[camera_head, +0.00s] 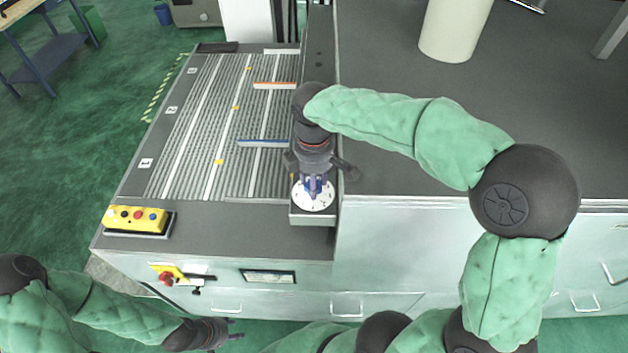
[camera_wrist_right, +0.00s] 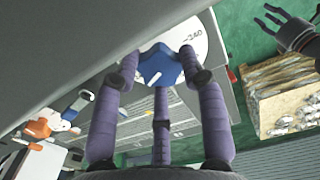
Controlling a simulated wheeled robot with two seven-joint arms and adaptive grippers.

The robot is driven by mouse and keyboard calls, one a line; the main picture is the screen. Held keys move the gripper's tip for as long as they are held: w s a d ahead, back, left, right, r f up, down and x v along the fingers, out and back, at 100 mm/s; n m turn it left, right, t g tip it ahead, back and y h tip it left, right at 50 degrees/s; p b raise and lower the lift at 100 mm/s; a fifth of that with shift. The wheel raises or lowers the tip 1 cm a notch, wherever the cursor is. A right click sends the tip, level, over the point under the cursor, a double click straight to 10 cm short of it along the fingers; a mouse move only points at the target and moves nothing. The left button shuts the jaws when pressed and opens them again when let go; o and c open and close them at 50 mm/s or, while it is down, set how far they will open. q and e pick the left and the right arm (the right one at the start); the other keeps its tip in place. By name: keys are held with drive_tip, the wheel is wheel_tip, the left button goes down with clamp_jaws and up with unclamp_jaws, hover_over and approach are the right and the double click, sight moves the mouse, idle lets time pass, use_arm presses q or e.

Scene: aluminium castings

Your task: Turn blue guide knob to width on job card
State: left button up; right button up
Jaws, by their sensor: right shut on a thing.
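The blue guide knob (camera_wrist_right: 160,66) is a star-shaped knob with a pale pointer line. It sits on a round white dial (camera_head: 315,196) at the front right corner of the roller conveyor. My right gripper (camera_head: 314,184) reaches down over the dial and is shut on the knob, its purple fingers around it in the right wrist view. Dial figures ending in "40" show beside the knob; the others are hidden or too small. The blue guide bar (camera_head: 263,143) lies across the rollers. My left gripper (camera_head: 232,331) is low at the front, empty, fingers apart. I cannot identify a readable job card.
An orange bar (camera_head: 274,86) lies farther back on the rollers. A yellow button box (camera_head: 138,219) sits at the front left. A dark panel (camera_head: 269,276) is on the cabinet front. A crate of castings (camera_wrist_right: 282,90) shows in the right wrist view. A grey worktop (camera_head: 400,75) lies right.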

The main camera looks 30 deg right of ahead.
drive_tip(key=shift+a, duration=0.2)
drive_tip(key=o, duration=0.9)
drive_tip(key=shift+w, duration=0.1)
drive_tip(key=shift+o, duration=1.3)
drive_tip(key=shift+a, duration=0.1)
drive_tip(key=shift+w+a, duration=0.2)
drive_tip(key=shift+s+d+r, duration=0.1)
drive_tip(key=shift+s+d, duration=0.05)
drive_tip(key=shift+d, duration=0.1)
drive_tip(key=shift+r, duration=0.25)
wheel_tip(320, 180, up, 11)
drive_tip(key=shift+a+r, duration=0.15)
